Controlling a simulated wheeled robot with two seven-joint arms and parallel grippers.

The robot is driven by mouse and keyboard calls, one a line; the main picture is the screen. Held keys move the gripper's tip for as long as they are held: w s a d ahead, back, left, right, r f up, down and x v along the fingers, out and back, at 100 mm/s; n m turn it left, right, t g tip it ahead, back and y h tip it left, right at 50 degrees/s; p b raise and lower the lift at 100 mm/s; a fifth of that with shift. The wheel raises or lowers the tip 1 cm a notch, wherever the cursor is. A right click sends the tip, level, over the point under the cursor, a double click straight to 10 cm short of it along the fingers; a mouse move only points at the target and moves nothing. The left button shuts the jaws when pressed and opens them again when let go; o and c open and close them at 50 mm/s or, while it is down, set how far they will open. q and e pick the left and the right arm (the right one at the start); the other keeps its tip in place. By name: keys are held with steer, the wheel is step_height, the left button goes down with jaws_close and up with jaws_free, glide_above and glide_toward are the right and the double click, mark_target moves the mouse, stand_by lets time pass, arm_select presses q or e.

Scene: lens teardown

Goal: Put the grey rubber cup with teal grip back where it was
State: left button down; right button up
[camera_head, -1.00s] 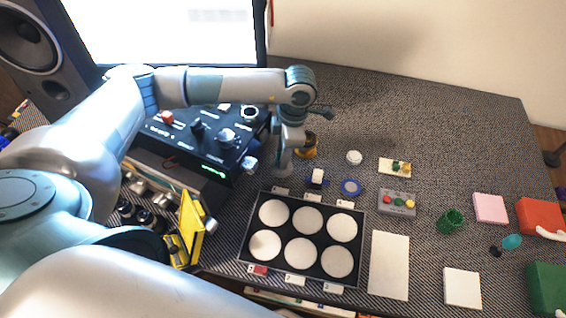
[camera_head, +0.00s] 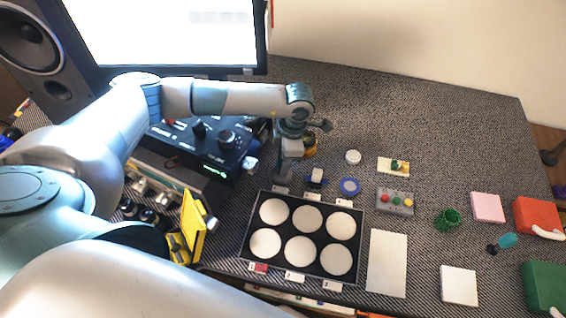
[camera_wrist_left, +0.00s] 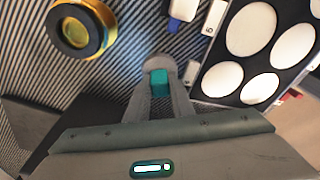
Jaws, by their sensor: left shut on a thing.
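My left gripper (camera_head: 282,178) points down at the desk between the black control box and the upper left corner of the black tray. In the left wrist view my left gripper (camera_wrist_left: 160,92) is shut on the grey rubber cup (camera_wrist_left: 160,62), with its teal grip (camera_wrist_left: 159,83) between the fingers. The cup's grey rim shows just beyond the fingertips. In the head view the cup is too small and covered to make out clearly. I cannot tell whether it touches the desk. My right gripper is not in view.
A black tray (camera_head: 245,232) of white discs lies just in front. A yellow-and-black ring (camera_wrist_left: 80,28) stands beside the gripper, and a blue-based piece (camera_head: 316,179) is to its right. The control box (camera_head: 205,150) is at left. Bare desk (camera_head: 430,120) lies at the back right.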

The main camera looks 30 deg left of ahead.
arm_select(q)
steer(key=c, duration=1.5)
jaws_free()
steer(key=shift+c, duration=0.2)
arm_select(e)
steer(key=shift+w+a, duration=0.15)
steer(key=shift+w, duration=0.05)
arm_select(q)
steer(key=shift+r, duration=0.1)
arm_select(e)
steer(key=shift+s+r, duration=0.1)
arm_select(q)
steer(key=shift+r, duration=0.1)
steer(key=shift+w+r, duration=0.1)
steer(key=shift+r, duration=0.3)
steer(key=shift+d+r+b, duration=0.2)
steer(key=shift+r+b, duration=0.35)
steer(key=shift+r, duration=0.45)
step_height(320, 180, up, 9)
steer(key=d+b, duration=0.1)
steer(key=b, duration=0.1)
steer(key=shift+w, duration=0.4)
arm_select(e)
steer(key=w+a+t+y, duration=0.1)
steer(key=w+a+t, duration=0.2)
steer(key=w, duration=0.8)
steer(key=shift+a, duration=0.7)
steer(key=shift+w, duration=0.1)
